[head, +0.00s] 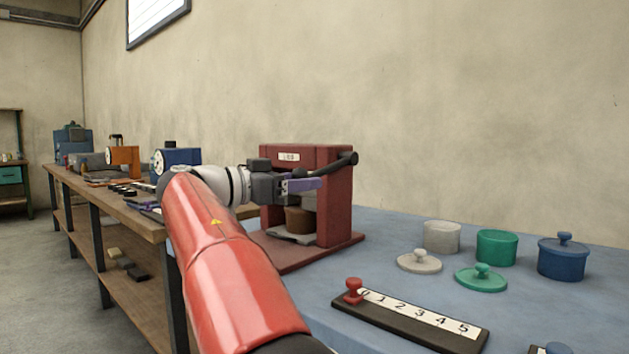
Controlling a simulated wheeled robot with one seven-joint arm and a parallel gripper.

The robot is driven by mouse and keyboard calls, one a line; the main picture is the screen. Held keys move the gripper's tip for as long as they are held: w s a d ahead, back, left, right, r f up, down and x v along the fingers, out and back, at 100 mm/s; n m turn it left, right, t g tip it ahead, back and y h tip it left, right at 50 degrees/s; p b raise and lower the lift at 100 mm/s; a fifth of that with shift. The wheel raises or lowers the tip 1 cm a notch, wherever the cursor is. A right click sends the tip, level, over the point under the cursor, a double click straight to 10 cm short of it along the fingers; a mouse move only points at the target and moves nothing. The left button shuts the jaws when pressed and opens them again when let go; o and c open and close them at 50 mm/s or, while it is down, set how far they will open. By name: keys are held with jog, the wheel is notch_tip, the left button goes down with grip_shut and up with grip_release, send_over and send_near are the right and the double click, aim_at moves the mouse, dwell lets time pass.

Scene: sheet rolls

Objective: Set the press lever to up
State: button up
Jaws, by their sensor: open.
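The red press (335,200) stands on the blue-grey worktop, with a small white label on its top block. Its black lever (338,165) shows at the upper right of the frame, slanting slightly upward to a round knob (353,158) at its right end. My gripper (312,184) is in front of the press, just below and left of the knob. Its purple-tipped fingers are open and appear empty. Whether they touch the lever cannot be told. My gripper and wrist hide part of the press front. A brown cylinder (299,219) sits inside the press.
A black strip numbered to 5 with a red knob (353,290) lies in front. White, green (497,247) and blue (562,258) pots stand at right, with white and green lids (481,278) before them. A wooden bench (110,196) with machines runs left. The wall is behind.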

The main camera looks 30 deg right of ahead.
aim_at(327, 168)
jog(key=shift+w+d, duration=0.15)
jog(key=shift+d, duration=1.5)
jog(key=shift+c, duration=0.3)
grip_shut()
